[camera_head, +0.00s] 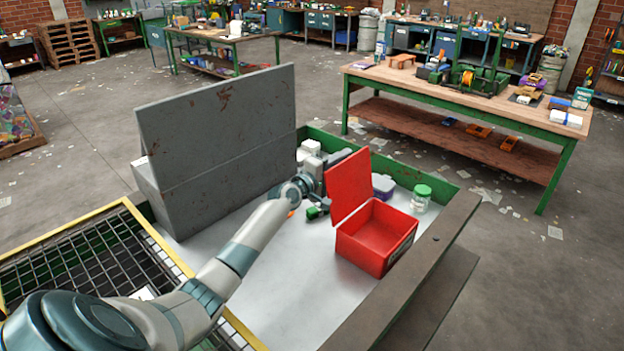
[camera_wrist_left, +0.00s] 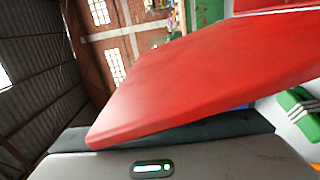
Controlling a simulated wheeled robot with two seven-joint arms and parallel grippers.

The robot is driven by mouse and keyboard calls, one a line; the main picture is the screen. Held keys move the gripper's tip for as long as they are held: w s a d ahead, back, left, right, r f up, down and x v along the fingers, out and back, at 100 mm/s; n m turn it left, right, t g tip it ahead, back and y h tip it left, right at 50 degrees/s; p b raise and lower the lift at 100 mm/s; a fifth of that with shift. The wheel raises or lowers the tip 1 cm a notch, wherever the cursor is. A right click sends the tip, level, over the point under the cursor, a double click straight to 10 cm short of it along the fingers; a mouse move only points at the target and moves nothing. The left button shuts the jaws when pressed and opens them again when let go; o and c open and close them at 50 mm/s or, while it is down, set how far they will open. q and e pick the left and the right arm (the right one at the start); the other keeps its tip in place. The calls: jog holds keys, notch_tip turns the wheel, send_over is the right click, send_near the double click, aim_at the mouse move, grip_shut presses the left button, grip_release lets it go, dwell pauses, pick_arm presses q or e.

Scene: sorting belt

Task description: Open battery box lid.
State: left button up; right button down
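The red battery box (camera_head: 375,240) stands on the light work surface, its top open and its inside visible. Its red lid (camera_head: 349,185) stands raised, nearly upright, along the box's left edge. My left gripper (camera_head: 338,162) is on the left side of the lid, close to it, partly hidden behind it. In the left wrist view, the lid (camera_wrist_left: 210,80) crosses right in front of the gripper's grey body and covers the fingertips. I cannot tell whether the fingers touch or grip the lid. My right gripper is not in view.
A tall grey panel (camera_head: 220,130) borders the left, a brown ledge (camera_head: 410,275) the right. The front surface is clear.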

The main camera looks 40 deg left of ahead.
pick_arm(q)
jog(key=s+a+p, duration=0.1)
jog(key=s+p, duration=0.3)
jog(key=s, duration=1.2)
jog(key=shift+a, duration=0.15)
jog(key=shift+f, duration=0.1)
